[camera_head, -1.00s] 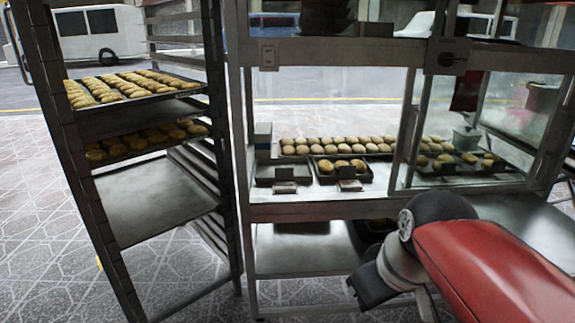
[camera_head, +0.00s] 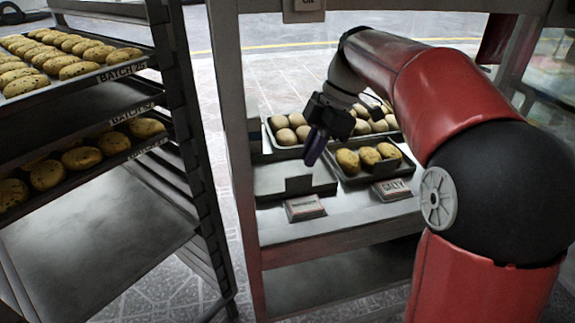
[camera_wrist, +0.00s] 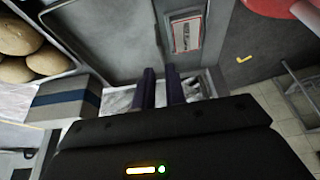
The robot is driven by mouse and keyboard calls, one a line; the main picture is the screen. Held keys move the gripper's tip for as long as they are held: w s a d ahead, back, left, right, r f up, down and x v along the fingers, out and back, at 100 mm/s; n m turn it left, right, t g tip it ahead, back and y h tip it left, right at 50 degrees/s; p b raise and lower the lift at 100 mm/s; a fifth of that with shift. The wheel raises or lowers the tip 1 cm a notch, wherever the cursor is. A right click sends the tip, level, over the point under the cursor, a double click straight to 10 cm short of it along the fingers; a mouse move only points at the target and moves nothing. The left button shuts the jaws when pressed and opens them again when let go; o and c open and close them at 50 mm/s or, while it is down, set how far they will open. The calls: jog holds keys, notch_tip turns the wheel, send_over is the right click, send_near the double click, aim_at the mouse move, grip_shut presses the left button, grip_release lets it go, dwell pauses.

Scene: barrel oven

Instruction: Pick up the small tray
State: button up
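The small tray (camera_head: 270,182) is dark, shallow and empty, at the left of the display shelf, with a dark upright tab at its front. It also shows in the wrist view (camera_wrist: 110,45), as a grey surface. My gripper (camera_head: 313,158) has dark purple fingers and points down over the right part of this tray, beside the filled tray. In the wrist view a narrow gap shows between the fingers (camera_wrist: 161,70), with nothing visibly held. The tray's edge lines up with this gap; I cannot tell whether the fingers touch it.
A similar tray (camera_head: 384,172) with pastries stands right of the empty one, a long tray of buns (camera_head: 290,137) behind. Small signs (camera_head: 305,207) stand in front. A blue-striped box (camera_wrist: 65,100) is close to my fingers. A post (camera_head: 232,130) and rack (camera_head: 180,120) stand left.

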aim_at(301, 175)
jog(key=b+x, duration=0.1)
jog(key=x, duration=0.6)
jog(key=shift+s+d+f, duration=0.1)
jog(key=shift+s+f, duration=0.1)
jog(key=shift+f, duration=0.05)
grip_shut()
jog(key=shift+r, duration=0.2)
